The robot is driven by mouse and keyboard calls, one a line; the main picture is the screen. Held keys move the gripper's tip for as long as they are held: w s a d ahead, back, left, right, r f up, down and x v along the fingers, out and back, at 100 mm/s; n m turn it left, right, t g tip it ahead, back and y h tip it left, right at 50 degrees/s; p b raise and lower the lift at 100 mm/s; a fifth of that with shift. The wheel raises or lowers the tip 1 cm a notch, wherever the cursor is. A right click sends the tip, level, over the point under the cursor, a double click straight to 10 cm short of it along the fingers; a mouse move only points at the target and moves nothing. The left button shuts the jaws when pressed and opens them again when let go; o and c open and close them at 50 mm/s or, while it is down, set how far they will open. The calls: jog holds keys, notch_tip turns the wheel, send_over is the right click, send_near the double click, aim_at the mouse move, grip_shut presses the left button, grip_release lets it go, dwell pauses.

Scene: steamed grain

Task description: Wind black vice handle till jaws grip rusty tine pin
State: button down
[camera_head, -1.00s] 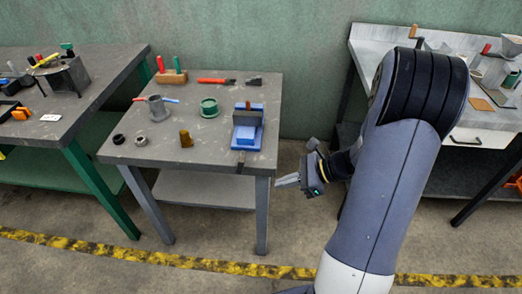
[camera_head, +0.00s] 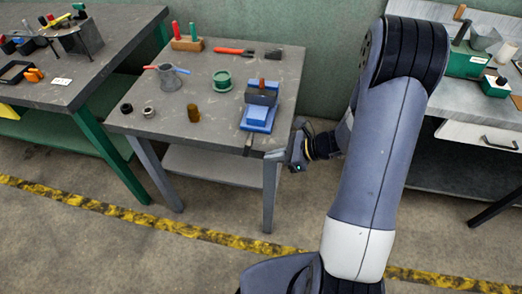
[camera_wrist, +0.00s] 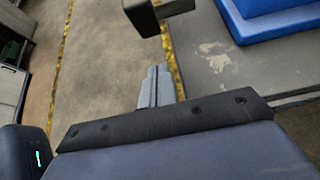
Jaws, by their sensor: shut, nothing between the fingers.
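The blue vice (camera_head: 257,119) stands near the right front of the middle grey table, its blue base also in the wrist view (camera_wrist: 272,18). The rusty tine pin (camera_head: 262,84) stands upright at its dark jaws (camera_head: 261,97); I cannot tell whether they touch it. The black vice handle (camera_head: 248,142) is at the table's front edge; in the wrist view a dark handle piece (camera_wrist: 142,17) sits on a grey rod. My gripper (camera_head: 269,156) is shut and empty, just off the front right corner, close to the handle but apart. Its fingertips (camera_wrist: 155,80) lie together below the handle piece.
The middle table (camera_head: 215,125) also carries a green spool (camera_head: 222,80), a grey mug-like cup (camera_head: 170,77), a brass piece (camera_head: 193,112), small rings and red-handled tools. Benches stand left and right. The floor in front, with a yellow-black stripe (camera_head: 150,227), is clear.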

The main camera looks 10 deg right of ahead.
aim_at(259, 151)
jog(key=shift+w+a+r+p, duration=0.15)
jog(key=shift+w+a, duration=0.1)
jog(key=shift+a, duration=0.35)
jog(key=shift+w+a+r+p, duration=0.1)
jog(key=shift+w+a+r, duration=0.1)
jog(key=shift+a, duration=0.4)
jog(key=shift+w+a+r+p, duration=0.15)
jog(key=shift+w+a, duration=0.1)
jog(key=shift+a, duration=0.35)
jog(key=shift+a+f+b, duration=0.15)
jog(key=shift+a+b, duration=0.1)
jog(key=shift+b, duration=0.25)
jog(key=shift+w, duration=0.1)
